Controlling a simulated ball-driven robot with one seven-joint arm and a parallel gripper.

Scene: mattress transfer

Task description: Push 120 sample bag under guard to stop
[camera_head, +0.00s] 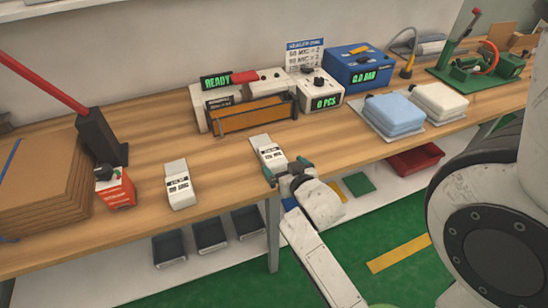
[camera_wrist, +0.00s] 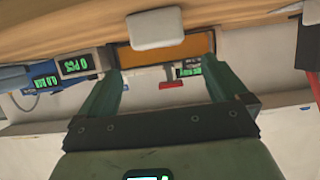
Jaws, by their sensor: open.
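A white sample bag (camera_head: 267,150) with a dark printed label lies on the bench in front of the sealer, apart from its amber guard (camera_head: 255,115). A second white bag (camera_head: 178,183) lies further left; I cannot read either label surely. My gripper (camera_head: 287,170) is open and empty at the near end of the first bag, by the bench's front edge. In the wrist view, which is upside down, the bag (camera_wrist: 155,28) shows just beyond my spread fingers (camera_wrist: 160,72), with the amber guard (camera_wrist: 165,53) behind it. The stop is not clearly visible.
Blue and white pads (camera_head: 440,100) lie right. The bench between bag and guard is clear.

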